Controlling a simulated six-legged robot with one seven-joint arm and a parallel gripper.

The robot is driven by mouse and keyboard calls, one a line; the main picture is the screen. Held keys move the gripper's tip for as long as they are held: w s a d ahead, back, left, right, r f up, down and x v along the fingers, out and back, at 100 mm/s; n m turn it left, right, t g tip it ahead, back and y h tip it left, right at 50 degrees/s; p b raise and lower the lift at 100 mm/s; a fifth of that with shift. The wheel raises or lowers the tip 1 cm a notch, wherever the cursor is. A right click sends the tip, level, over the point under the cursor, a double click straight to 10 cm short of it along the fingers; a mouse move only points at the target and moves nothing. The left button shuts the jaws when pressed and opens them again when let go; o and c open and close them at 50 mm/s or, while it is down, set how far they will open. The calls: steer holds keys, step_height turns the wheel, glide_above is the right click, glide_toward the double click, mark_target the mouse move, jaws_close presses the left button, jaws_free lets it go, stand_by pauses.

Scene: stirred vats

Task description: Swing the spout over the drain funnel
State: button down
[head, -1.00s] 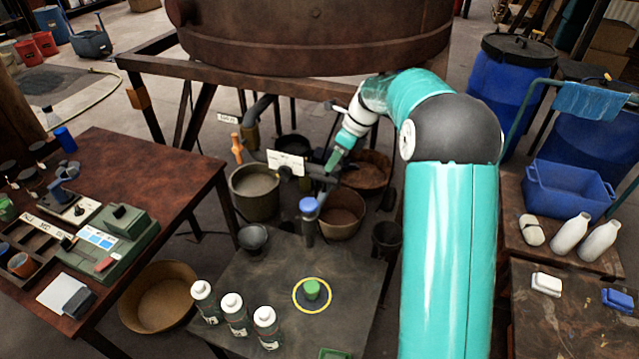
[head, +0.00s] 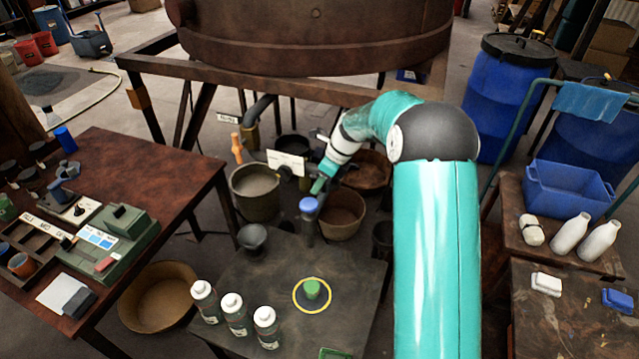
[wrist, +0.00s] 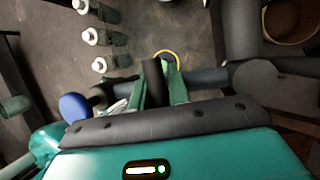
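The spout (head: 309,228) is a dark pipe with a blue knob (head: 308,205) at its near end, at the back edge of the low table. In the wrist view the grey pipe (wrist: 212,78) runs across, with the blue knob (wrist: 73,107) at lower left. A dark grey funnel (head: 253,238), apparently the drain funnel, stands left of the spout, apart from it. My gripper (head: 318,186) is at the spout just behind the knob. In the wrist view its green fingers (wrist: 157,86) stand on either side of a dark upright bar; contact is unclear.

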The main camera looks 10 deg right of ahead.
steer(key=shift+s+d, duration=0.1)
steer(key=shift+d, duration=0.05)
steer(key=d+n, duration=0.1)
steer(key=s+d+n+g, duration=0.1)
steer(key=n, duration=0.1)
steer(key=shift+s, duration=0.15)
steer(key=d+n, duration=0.1)
steer(key=d+n+g, duration=0.1)
steer(key=n, duration=0.1)
steer(key=shift+s+d, duration=0.1)
steer(key=shift+s, duration=0.2)
steer(key=shift+w+d+r+n+g+h, duration=0.1)
steer(key=shift+d+n+g+h, duration=0.5)
steer(key=shift+d+n, duration=0.8)
steer(key=shift+w+d+n+g+h, duration=0.1)
steer(key=shift+d+n+g+h, duration=0.45)
steer(key=shift+d+n, duration=0.8)
steer(key=shift+a+n, duration=0.25)
steer(key=c, duration=1.7)
jaws_free()
steer(key=shift+o, duration=0.4)
